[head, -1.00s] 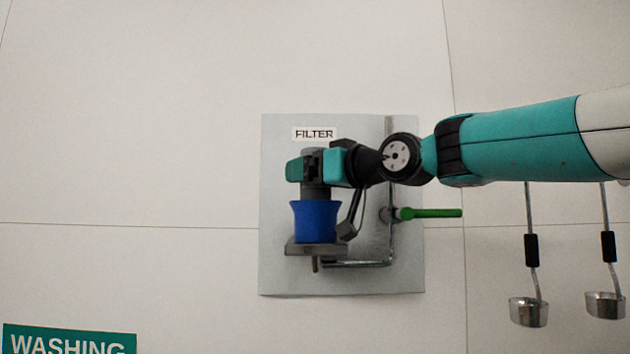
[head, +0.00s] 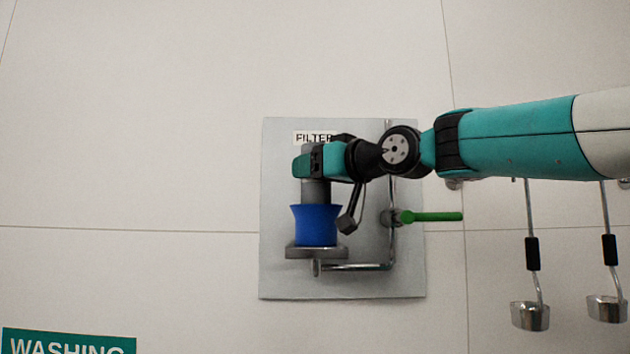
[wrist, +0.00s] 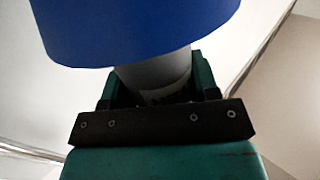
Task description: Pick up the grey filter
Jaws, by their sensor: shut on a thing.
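The grey filter (head: 315,190) is a grey cylinder standing upright in the top of a blue cup-shaped holder (head: 316,225). My gripper (head: 310,163) is shut on the upper part of the filter, just above the blue holder. In the wrist view the grey filter (wrist: 157,75) sits between the green fingers, and the blue holder (wrist: 135,28) covers part of it. The filter's lower end is hidden inside or behind the blue holder; I cannot tell how deep it sits.
The blue holder rests on a round metal base (head: 316,252) on a grey wall panel (head: 285,280) labelled FILTER. A green-handled valve (head: 430,216) is to the right on a pipe. Two metal ladles (head: 530,315) hang further right. A WASHING sign (head: 70,342) is at the lower left.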

